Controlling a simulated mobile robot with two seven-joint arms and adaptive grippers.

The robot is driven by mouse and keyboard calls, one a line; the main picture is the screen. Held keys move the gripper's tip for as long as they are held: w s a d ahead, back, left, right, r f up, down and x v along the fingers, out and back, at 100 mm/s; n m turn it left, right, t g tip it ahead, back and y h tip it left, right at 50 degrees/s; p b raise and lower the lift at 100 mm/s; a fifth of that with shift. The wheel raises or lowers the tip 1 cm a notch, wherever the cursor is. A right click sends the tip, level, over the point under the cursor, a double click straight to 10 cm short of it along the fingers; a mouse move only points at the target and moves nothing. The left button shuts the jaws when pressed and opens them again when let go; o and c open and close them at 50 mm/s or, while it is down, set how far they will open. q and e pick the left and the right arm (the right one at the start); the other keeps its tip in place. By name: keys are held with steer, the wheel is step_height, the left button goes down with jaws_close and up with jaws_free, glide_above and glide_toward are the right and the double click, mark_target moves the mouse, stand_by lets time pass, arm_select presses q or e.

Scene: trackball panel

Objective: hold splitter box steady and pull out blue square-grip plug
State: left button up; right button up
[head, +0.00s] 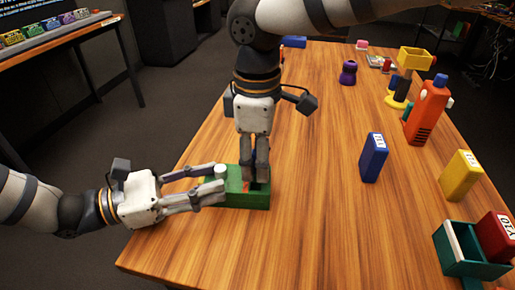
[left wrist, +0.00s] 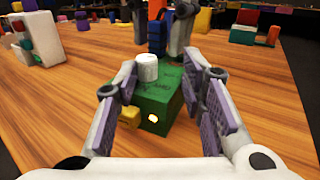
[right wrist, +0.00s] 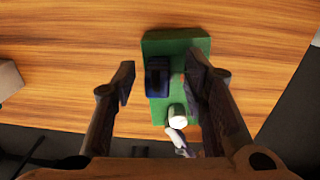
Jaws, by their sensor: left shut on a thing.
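The green splitter box (head: 260,199) sits near the table's left edge, with a white round knob (left wrist: 147,68) on top. My left gripper (head: 222,183) reaches in from the left and is shut on the box, a finger on each side in the left wrist view (left wrist: 160,95). The dark blue plug (right wrist: 157,75) stands on the box and is mostly hidden in the head view. My right gripper (right wrist: 160,80) points down over it, open, one finger on each side with visible gaps. A yellow piece (left wrist: 130,117) is at the box's side.
A purple object (head: 348,73) is farther back. The table between is clear.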

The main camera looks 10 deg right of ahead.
jaws_close()
steer(key=c, duration=0.6)
jaws_free()
jaws_close()
steer(key=shift+r, duration=0.1)
steer(key=shift+r, duration=4.15)
